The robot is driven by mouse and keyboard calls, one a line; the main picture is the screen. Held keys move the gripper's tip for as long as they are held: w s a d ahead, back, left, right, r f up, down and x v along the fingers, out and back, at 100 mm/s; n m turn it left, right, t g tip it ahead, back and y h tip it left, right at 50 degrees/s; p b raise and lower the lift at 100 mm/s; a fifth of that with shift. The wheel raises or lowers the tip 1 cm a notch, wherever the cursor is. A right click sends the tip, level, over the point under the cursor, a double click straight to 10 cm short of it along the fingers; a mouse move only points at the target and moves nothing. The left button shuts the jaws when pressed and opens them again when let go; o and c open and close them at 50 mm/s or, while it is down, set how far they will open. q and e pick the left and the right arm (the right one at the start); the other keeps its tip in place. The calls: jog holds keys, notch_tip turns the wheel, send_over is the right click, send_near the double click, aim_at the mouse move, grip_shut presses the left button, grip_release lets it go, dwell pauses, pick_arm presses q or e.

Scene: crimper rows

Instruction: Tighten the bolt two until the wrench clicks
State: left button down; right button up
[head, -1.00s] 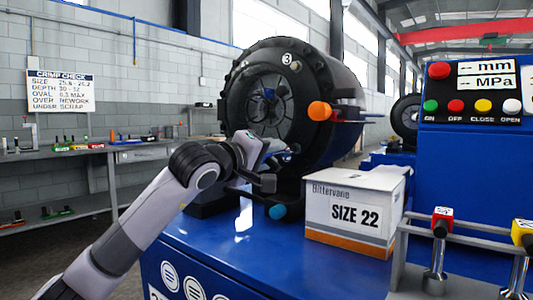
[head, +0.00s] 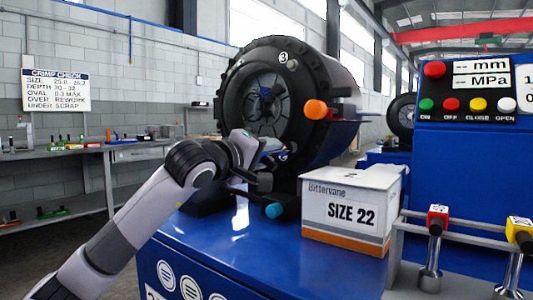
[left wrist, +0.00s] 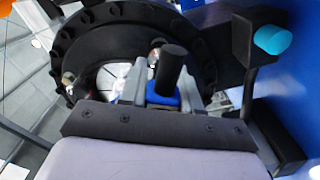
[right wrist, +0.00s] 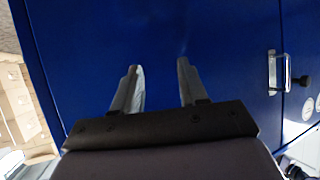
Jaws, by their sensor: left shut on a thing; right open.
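The crimper head (head: 340,75) is a large black ring with a round segmented face. A white 3 marks its upper rim. My left gripper (head: 262,152) is at the lower part of this face, shut on a wrench that stands out as a black handle (left wrist: 172,68) with a blue collar (left wrist: 160,99) in the left wrist view. The wrench's far end is hidden, so I cannot tell whether it sits on a bolt. Bolt two cannot be made out for certain. My right gripper (right wrist: 160,88) is open and empty in front of a blue panel.
A white SIZE 22 box (head: 350,210) stands on the blue machine bench (head: 215,245). Red-topped (head: 436,225) and yellow-topped (head: 520,235) tools hang in a rail at right, below the button panel (head: 470,85). An orange knob (head: 316,110) sticks out beside the ring.

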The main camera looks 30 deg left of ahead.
pick_arm(q)
jog(key=shift+w+r+p, duration=0.1)
jog(key=shift+w+p, duration=0.45)
jog(key=shift+w, duration=0.5)
dwell(0.4)
jog(key=shift+m+p, duration=0.85)
jog(key=shift+m, duration=1.05)
jog(key=shift+m+p, duration=0.9)
jog(key=shift+m, duration=1)
jog(key=shift+m+p, duration=0.55)
jog(key=shift+m, duration=0.75)
jog(key=shift+m+p, duration=1.25)
jog(key=shift+m, duration=1.25)
jog(key=shift+s+a, duration=0.1)
jog(key=shift+s, duration=0.15)
jog(key=shift+s+a+b, duration=0.15)
jog(key=shift+s+b, duration=0.85)
jog(key=shift+s, duration=0.95)
